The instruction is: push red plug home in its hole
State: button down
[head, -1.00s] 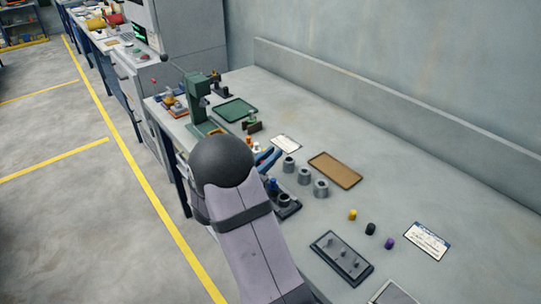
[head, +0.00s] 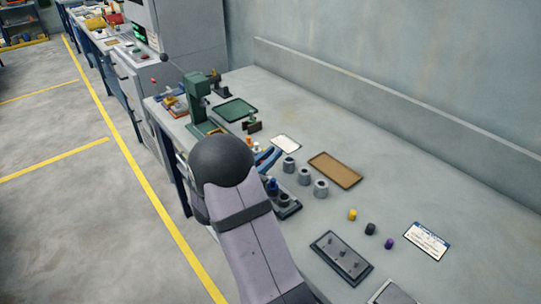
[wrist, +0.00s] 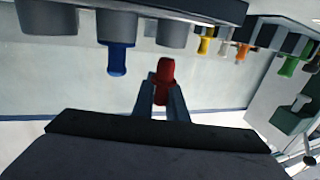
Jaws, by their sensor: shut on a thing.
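My gripper (wrist: 163,92) is shut on the red plug (wrist: 166,70) in the wrist view; the plug stands out between the fingertips. In that view, a dark block (wrist: 215,8) with several grey collars runs along the top. A blue plug (wrist: 116,60) sits in the middle visible collar. The red plug appears below the right-hand collar (wrist: 173,35) in the picture, with a visible gap between them; its depth is unclear. In the head view, the block (head: 293,210) and blue plug (head: 271,184) show beside my arm, which hides my gripper and the red plug.
Several grey cylinders (head: 305,176) stand behind the block, near a brown tray (head: 335,169). Yellow (head: 352,215), black (head: 370,229) and purple (head: 389,243) pieces lie to the right. A dark pegged plate (head: 342,258) is in front. A green press (head: 197,100) stands farther back.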

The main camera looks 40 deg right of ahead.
jog(key=shift+f+b, duration=1.3)
jog(key=shift+f, duration=0.55)
jog(key=c, duration=1.7)
grip_release()
jog(key=shift+a, duration=0.1)
jog(key=shift+b+v, duration=0.7)
jog(key=shift+v, duration=2.85)
